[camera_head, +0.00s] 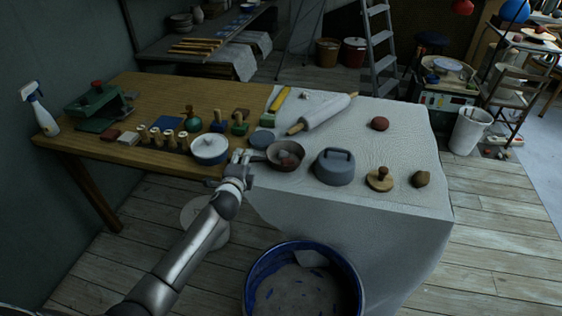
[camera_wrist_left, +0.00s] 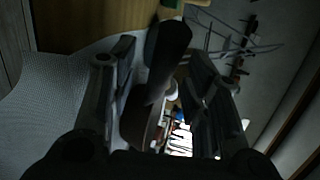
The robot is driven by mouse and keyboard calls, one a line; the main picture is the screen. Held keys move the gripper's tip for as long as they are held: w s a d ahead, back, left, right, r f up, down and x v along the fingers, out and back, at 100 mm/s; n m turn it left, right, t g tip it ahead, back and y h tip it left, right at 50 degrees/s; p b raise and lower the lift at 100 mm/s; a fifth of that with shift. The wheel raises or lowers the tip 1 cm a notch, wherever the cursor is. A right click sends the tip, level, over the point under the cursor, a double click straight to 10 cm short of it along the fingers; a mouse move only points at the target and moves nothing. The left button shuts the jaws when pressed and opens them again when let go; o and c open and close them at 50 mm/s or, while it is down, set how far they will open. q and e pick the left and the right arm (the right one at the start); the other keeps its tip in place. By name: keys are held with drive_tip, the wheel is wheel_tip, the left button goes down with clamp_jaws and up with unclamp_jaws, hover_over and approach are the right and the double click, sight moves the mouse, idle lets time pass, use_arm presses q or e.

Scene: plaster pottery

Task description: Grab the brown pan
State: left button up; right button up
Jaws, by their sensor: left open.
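The brown pan (camera_head: 298,163) sits on the white cloth near the table's front edge, with reddish-brown contents inside. Its handle points left, toward my left gripper (camera_head: 243,156). In the left wrist view, the dark handle (camera_wrist_left: 168,55) of the pan lies between the two open fingers (camera_wrist_left: 165,85). The pan's body shows dimly behind it. Whether a finger touches the handle is not clear. My right gripper is not in view.
A grey-blue lidded block (camera_head: 334,170) stands right of the pan. A rolling pin (camera_head: 322,114) lies behind. A blue-rimmed tub (camera_head: 254,278) is on the floor in front.

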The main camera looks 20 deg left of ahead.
use_arm(q)
drive_tip(key=shift+w, duration=0.2)
drive_tip(key=shift+c, duration=0.4)
clamp_jaws()
drive_tip(key=shift+r, duration=0.1)
